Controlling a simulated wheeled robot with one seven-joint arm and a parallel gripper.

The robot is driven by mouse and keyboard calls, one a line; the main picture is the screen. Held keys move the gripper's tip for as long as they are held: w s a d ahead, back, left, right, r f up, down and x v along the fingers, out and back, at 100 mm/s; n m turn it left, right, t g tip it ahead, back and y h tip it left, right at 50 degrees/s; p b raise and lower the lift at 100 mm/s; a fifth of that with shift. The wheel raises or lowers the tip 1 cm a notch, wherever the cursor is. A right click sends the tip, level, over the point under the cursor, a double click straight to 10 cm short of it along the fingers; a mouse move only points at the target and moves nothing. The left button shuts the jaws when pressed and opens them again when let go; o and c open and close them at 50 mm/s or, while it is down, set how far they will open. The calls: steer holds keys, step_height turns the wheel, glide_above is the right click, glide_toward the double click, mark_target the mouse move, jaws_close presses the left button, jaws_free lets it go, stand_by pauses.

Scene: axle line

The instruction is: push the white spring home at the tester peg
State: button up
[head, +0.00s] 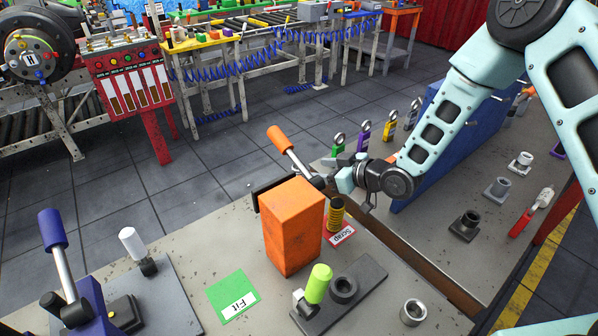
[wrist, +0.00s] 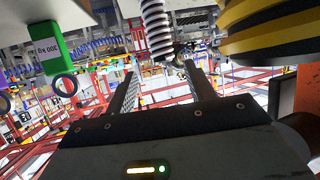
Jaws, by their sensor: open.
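The white spring (wrist: 156,28) shows in the wrist view, at the top middle. Its near end comes down between the fingertips of my gripper (wrist: 160,70), with space to either finger. The gripper is open and holds nothing. In the head view the tall orange block (head: 293,228) stands in front of the gripper's fingers, and I cannot make out the white spring or the tester peg there. How far down the spring sits on the peg is not visible.
A yellow-black coil (head: 336,213) stands right of the block, by the Scrap card (head: 343,236); it looms large in the wrist view (wrist: 270,32). A green Fit card (head: 232,296) and a dark plate with a lime-green cylinder (head: 319,283) lie in front. Tagged weights (head: 363,135) stand behind.

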steer(key=shift+p+x, duration=1.55)
steer(key=shift+x, duration=1.25)
steer(key=shift+s+a, duration=0.1)
steer(key=shift+s, duration=0.05)
steer(key=c, duration=1.2)
